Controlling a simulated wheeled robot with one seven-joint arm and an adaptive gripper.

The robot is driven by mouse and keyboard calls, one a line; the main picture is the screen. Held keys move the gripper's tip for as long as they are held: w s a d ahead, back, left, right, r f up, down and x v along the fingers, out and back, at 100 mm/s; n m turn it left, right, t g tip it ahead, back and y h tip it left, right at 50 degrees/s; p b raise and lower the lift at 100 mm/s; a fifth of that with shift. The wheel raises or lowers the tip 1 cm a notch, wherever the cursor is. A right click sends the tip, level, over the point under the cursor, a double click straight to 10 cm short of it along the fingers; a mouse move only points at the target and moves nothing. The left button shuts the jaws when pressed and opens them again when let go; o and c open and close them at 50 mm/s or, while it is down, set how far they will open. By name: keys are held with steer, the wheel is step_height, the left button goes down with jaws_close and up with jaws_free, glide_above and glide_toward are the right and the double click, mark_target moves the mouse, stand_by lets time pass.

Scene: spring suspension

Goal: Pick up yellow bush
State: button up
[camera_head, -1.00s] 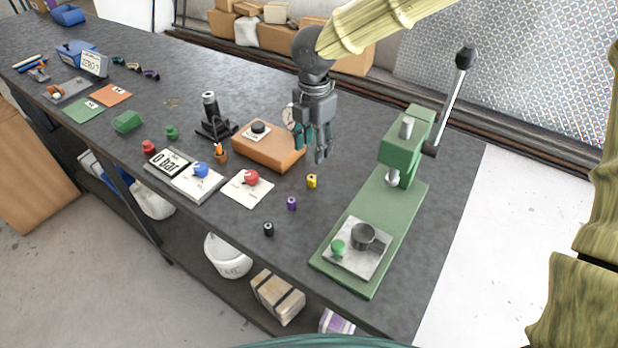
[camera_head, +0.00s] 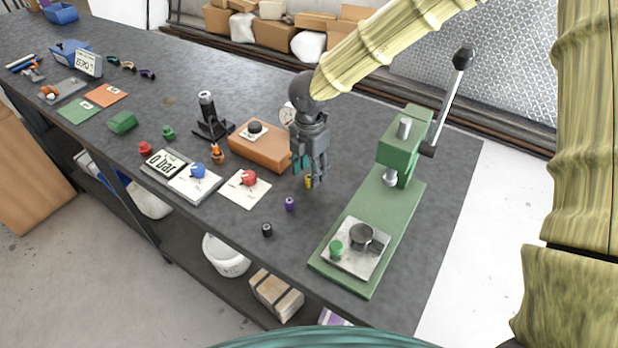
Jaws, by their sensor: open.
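The yellow bush (camera_head: 308,181) is a small yellow cylinder standing on the dark bench top, right of the orange-brown box. My gripper (camera_head: 309,180) points down at it, with its fingers around or just in front of the bush and partly hiding it. The fingers are open; whether they touch the bush cannot be told. A purple bush (camera_head: 290,204) and a black bush (camera_head: 267,230) stand nearer the bench's front edge.
A green press (camera_head: 385,205) with a raised lever stands close on the right. The orange-brown box (camera_head: 262,148) is just left of my gripper. A white card with a red knob (camera_head: 247,180) lies to the left. The bench front is mostly clear.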

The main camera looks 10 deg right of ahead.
mark_target(309, 177)
steer(key=shift+f+p, duration=0.3)
steer(key=shift+f, duration=1.2)
steer(key=shift+c, duration=0.5)
steer(key=c, duration=0.9)
